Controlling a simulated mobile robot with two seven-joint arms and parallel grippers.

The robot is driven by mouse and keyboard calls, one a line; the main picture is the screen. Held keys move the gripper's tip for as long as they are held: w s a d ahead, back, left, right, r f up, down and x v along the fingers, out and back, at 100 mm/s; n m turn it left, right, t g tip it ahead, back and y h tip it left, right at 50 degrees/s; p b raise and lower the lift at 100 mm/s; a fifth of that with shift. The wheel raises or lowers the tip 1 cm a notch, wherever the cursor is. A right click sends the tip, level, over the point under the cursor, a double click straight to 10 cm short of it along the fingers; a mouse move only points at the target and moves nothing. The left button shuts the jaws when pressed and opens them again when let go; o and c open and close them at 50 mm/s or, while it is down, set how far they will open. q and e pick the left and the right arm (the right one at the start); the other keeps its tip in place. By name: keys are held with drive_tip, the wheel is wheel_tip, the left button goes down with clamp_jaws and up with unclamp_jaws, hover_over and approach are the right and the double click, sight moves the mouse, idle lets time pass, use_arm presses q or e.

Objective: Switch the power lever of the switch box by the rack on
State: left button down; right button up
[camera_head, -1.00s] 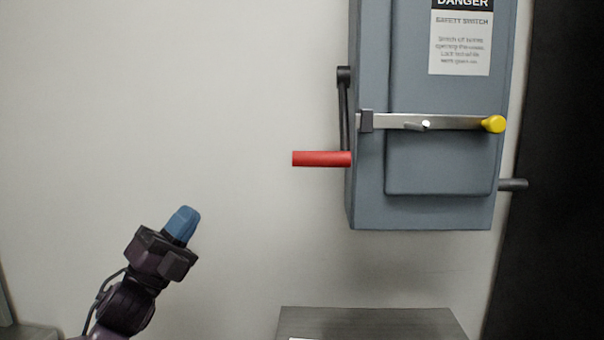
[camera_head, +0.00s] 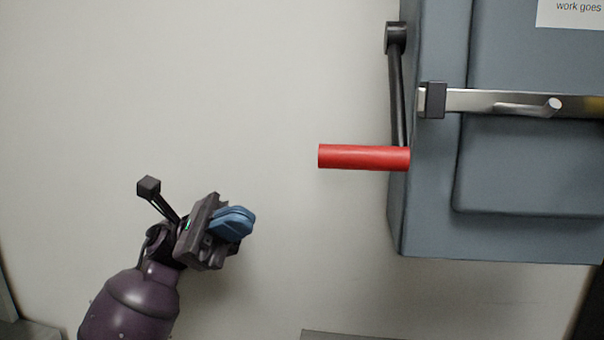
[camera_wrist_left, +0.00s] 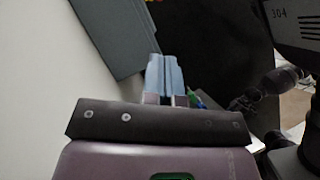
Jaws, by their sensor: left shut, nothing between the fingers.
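The grey switch box (camera_head: 430,225) is on the pale wall at the right of the head view. Its power lever is a black arm (camera_head: 397,95) pivoted at the top on the box's left side, hanging down to a red handle (camera_head: 363,158) that sticks out to the left. My left gripper (camera_head: 238,222) is shut and empty, below and left of the red handle and apart from it. In the left wrist view its blue fingers (camera_wrist_left: 165,75) are together, with a grey box-like surface (camera_wrist_left: 118,35) beyond. My right gripper is not in view.
A metal bar (camera_head: 500,101) crosses the box front. A grey surface edge (camera_head: 345,335) shows below the box. The wall (camera_head: 200,90) between gripper and lever is clear. A dark area (camera_wrist_left: 210,40) fills the middle of the left wrist view.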

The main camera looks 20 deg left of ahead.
use_arm(q)
drive_tip(key=shift+w, duration=0.1)
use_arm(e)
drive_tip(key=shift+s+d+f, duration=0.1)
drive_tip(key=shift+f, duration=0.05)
use_arm(q)
drive_tip(key=s+a+r+p+x, duration=0.1)
drive_tip(key=p+x, duration=0.3)
drive_tip(key=x, duration=0.8)
drive_tip(key=shift+s+d+r, duration=0.3)
drive_tip(key=shift+r, duration=0.4)
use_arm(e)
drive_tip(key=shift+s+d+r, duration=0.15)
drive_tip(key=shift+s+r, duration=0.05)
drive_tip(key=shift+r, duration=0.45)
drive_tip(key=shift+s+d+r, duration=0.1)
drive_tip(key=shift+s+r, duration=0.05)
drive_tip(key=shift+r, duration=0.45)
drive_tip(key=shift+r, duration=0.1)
